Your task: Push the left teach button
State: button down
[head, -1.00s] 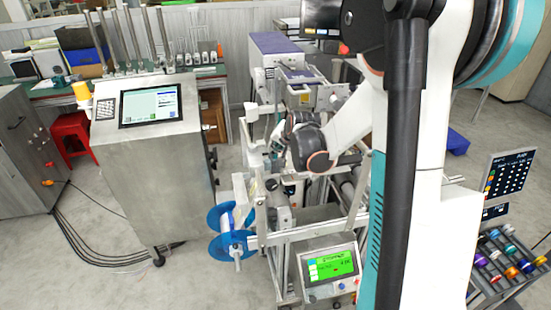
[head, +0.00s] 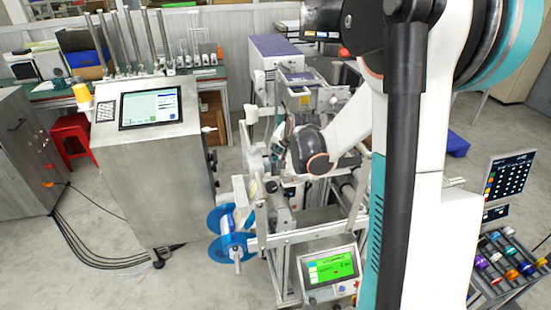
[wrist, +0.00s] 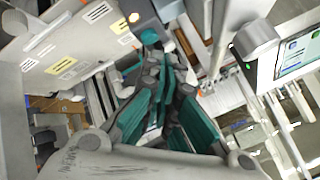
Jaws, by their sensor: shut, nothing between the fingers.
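My gripper (wrist: 152,38) has grey fingers with teal pads, which come together at the tip; it is shut and empty. In the head view my gripper (head: 275,153) is small, over the left side of the reel machine (head: 283,238).
A pale panel (wrist: 75,45) with yellow labels is close on the left in the wrist view. A screen unit (wrist: 297,40) is at the right. A blue reel (head: 230,232) and a green-screen control box (head: 331,270) are on the machine's near side. A metal cabinet (head: 155,190) stands left.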

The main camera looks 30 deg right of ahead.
jog(key=shift+f, duration=0.15)
jog(key=shift+f+b, duration=0.3)
jog(key=shift+b, duration=0.1)
jog(key=shift+f+b, duration=0.35)
jog(key=shift+f, duration=0.05)
dwell(0.7)
jog(key=shift+r, duration=0.1)
jog(key=shift+r+p, duration=0.6)
jog(key=shift+r, duration=0.15)
jog(key=shift+r+p, duration=1.7)
jog(key=shift+r, duration=0.8)
